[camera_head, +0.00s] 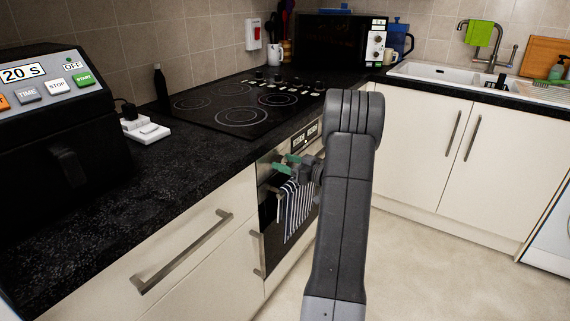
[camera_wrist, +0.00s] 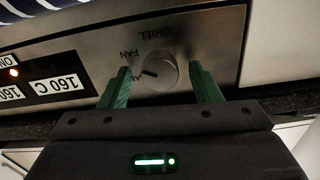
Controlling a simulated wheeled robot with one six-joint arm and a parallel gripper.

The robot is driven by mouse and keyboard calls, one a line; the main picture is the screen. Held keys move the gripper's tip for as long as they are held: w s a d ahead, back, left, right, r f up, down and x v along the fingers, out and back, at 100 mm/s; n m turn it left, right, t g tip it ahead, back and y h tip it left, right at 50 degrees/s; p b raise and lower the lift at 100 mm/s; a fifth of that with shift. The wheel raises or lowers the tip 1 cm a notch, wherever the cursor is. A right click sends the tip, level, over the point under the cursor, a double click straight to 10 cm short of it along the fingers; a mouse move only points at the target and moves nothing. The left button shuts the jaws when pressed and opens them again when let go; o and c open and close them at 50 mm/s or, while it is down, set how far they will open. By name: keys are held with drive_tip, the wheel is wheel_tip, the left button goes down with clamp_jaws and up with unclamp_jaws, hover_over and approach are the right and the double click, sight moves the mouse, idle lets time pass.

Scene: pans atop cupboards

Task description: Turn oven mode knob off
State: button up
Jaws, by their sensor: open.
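The oven mode knob (camera_wrist: 160,72) is a round silver dial on the oven's metal control panel (camera_wrist: 205,30) in the wrist view. Its dark pointer mark points left in the picture, between the FAN label and a partly hidden label below it. The GRILL label is above the knob. The labels look upside down. My gripper (camera_wrist: 160,66) is open, with one green finger on each side of the knob. Gaps show between the fingers and the knob, and it is not gripped. In the head view my gripper (camera_head: 288,163) is at the oven front (camera_head: 268,205), and the knob is hidden.
A striped towel (camera_head: 296,210) hangs on the oven handle below my gripper. A black hob (camera_head: 215,105) is above the oven. The floor (camera_head: 440,275) at right is clear.

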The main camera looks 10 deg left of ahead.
drive_tip(key=shift+w+a, duration=0.1)
drive_tip(key=shift+a, duration=0.25)
drive_tip(key=c, duration=1)
drive_tip(key=shift+f+b, duration=0.1)
drive_tip(key=shift+b, duration=0.2)
